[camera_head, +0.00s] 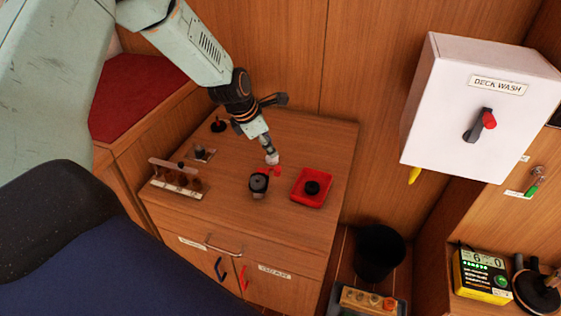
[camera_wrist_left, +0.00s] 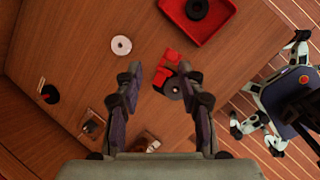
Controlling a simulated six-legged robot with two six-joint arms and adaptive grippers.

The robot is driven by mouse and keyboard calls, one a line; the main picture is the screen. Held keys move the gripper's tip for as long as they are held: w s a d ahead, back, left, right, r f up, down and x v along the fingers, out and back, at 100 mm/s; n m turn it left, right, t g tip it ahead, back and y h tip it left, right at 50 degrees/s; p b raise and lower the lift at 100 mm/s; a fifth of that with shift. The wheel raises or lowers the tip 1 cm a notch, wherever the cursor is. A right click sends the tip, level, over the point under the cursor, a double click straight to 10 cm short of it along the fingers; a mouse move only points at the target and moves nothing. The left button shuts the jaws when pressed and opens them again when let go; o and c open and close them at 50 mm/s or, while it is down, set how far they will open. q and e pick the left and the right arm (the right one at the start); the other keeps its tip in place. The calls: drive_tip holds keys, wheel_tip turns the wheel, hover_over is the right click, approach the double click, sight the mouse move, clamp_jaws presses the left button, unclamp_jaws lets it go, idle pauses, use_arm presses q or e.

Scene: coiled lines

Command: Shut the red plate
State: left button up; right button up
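A small device (camera_head: 258,184) with a dark round top sits mid-tabletop. Small red parts (camera_head: 275,170) show right behind it, and they also appear in the left wrist view (camera_wrist_left: 164,76). I take these red parts for the red plate; its exact pose is too small to tell. In the head view my left gripper (camera_head: 270,151) points down just behind the device, its finger gap unclear there. In the left wrist view my left gripper (camera_wrist_left: 162,84) has its fingers apart, with the red parts in line between the tips. Nothing is held. My right gripper is not in view.
A red tray (camera_head: 298,196) with a black ring (camera_head: 312,188) stands right of the device. The front tabletop is clear.

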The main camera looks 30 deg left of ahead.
sight(278, 167)
use_arm(q)
drive_tip(key=f+n+b, duration=0.1)
drive_tip(key=f+b, duration=0.1)
drive_tip(key=d+f+n+b, duration=0.1)
drive_tip(key=f, duration=0.1)
drive_tip(key=f+n+b, duration=0.1)
drive_tip(key=f+b, duration=0.1)
drive_tip(key=shift+w+d+f+g+b, duration=0.2)
drive_tip(key=shift+w+f+g+b, duration=0.1)
drive_tip(key=shift+w+f, duration=0.3)
drive_tip(key=shift+f, duration=0.15)
drive_tip(key=shift+s, duration=0.1)
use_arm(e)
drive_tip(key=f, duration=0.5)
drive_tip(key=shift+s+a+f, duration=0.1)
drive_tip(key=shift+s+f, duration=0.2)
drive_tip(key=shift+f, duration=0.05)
use_arm(q)
drive_tip(key=shift+r, duration=0.1)
drive_tip(key=shift+d, duration=0.1)
drive_tip(key=c, duration=0.3)
clamp_jaws()
